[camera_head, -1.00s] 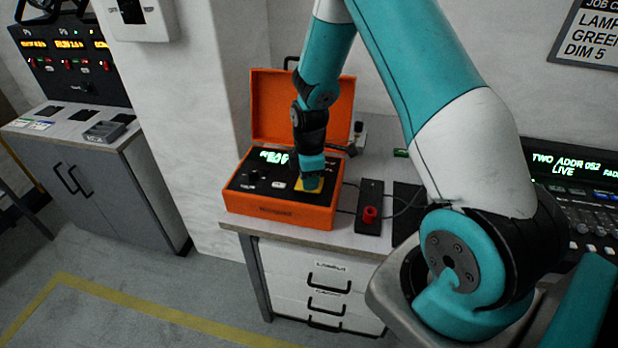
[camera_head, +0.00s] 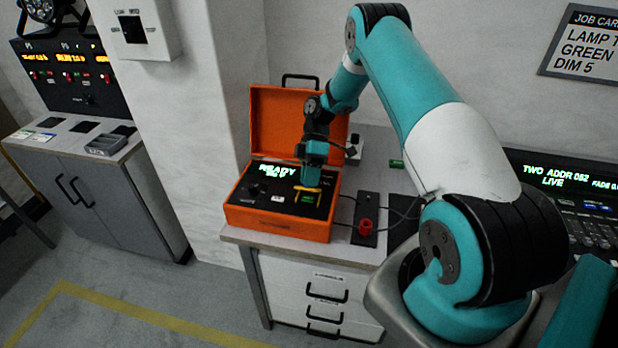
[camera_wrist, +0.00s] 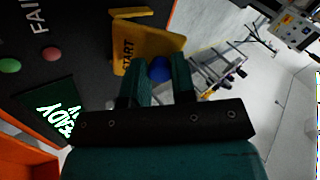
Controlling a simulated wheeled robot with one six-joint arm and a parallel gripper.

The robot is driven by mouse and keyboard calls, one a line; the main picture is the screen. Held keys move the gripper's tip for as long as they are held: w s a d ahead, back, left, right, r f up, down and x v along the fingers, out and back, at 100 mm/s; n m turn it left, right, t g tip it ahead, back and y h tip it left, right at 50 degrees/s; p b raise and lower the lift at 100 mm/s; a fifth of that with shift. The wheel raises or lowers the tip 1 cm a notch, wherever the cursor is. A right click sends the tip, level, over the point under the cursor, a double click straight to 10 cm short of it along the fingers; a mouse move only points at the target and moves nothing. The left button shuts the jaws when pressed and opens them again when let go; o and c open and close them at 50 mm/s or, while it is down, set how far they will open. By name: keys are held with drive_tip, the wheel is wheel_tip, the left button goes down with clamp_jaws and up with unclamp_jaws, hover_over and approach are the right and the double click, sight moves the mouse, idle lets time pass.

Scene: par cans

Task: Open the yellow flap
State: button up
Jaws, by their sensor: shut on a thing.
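An orange case (camera_head: 283,226) stands open on the bench, with a black panel inside. The yellow flap (camera_head: 303,188) at the panel's right is tilted up off the panel, and a dark patch with green marking shows below it. In the wrist view the yellow flap (camera_wrist: 148,48), marked START, stands just beyond my fingertips. My gripper (camera_head: 311,184) is at the flap, pointing down. In the wrist view my gripper (camera_wrist: 158,72) has a blue round piece (camera_wrist: 160,69) between its fingers, at the flap's edge. The fingers hide part of the flap.
The case's raised lid (camera_head: 298,120) stands close behind my gripper. A black box with a red knob (camera_head: 366,228) and a cable lie right of the case. A green-lettered display (camera_head: 278,170) reads READY. Green and red round buttons (camera_wrist: 62,55) show on the panel.

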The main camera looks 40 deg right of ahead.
drive_tip(key=shift+w+d+g+y+p, duration=0.2)
drive_tip(key=shift+g+y+p, duration=0.1)
drive_tip(key=shift+y+p, duration=0.1)
idle(0.4)
drive_tip(key=o, duration=0.9)
drive_tip(key=shift+r, duration=0.1)
wheel_tip(320, 180, up, 20)
drive_tip(key=p, duration=0.9)
